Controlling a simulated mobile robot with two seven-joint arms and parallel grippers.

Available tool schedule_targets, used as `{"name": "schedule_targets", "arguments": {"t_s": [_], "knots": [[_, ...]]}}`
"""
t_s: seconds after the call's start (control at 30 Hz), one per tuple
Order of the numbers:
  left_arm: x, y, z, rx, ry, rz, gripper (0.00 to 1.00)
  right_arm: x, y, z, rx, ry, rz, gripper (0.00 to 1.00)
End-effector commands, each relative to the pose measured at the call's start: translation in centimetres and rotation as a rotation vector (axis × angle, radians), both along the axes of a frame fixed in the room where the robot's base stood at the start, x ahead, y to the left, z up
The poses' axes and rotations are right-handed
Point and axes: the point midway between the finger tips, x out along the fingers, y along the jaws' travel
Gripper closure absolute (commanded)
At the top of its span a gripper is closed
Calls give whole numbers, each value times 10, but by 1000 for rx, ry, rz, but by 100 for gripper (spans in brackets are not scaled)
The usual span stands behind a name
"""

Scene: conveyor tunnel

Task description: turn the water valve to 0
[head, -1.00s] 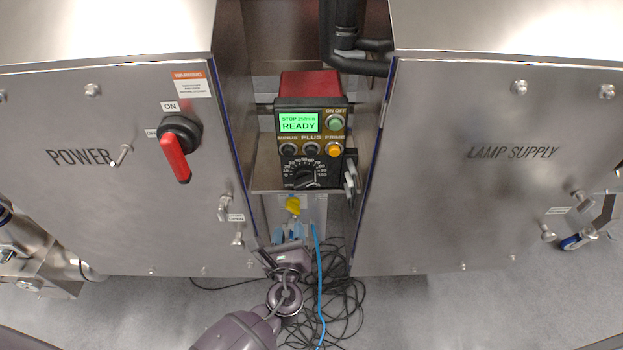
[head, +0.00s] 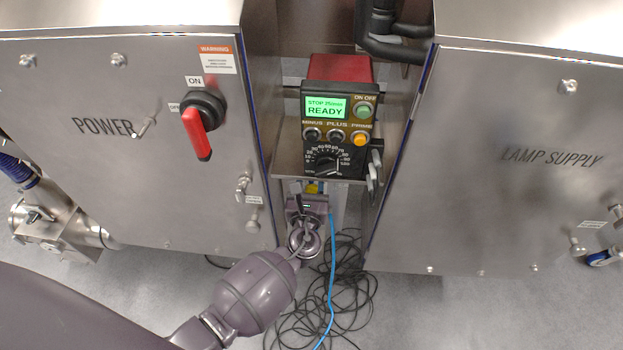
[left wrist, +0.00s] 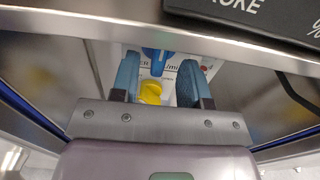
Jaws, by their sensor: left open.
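Below the control box, a white plate (left wrist: 170,75) with partly hidden lettering carries a blue knob (left wrist: 155,58) and a yellow knob (left wrist: 150,92). I cannot read which is the water valve, nor its setting. In the head view only a bit of the yellow knob (head: 312,188) shows above my left gripper (head: 309,196). In the left wrist view my left gripper (left wrist: 161,68) is open, with one blue finger on each side of the knobs. I cannot tell whether the fingers touch them. My right gripper is out of view.
The control box (head: 338,130) reads READY and stands on a metal shelf just above the gripper. Steel cabinets marked POWER (head: 100,170) and LAMP SUPPLY (head: 500,190) flank the narrow gap. Black cables (head: 350,295) and a blue hose (head: 332,270) lie below.

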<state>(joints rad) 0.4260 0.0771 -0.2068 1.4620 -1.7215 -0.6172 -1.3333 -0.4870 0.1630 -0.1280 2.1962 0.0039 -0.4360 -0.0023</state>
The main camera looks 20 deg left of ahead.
Motion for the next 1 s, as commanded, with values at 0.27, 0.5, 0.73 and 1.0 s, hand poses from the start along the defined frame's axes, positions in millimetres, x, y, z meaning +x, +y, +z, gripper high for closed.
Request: {"name": "schedule_targets", "arguments": {"t_s": [0.27, 0.5, 0.73, 1.0], "knots": [[17, 5, -1, -2, 2, 1, 58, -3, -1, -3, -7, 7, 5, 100], [18, 5, 0, -1, 1, 1, 58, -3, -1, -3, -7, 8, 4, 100], [18, 5, 0, -1, 1, 0, 89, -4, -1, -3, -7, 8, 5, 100], [17, 6, -2, -28, -6, 0, 100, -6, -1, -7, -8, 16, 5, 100]]}}
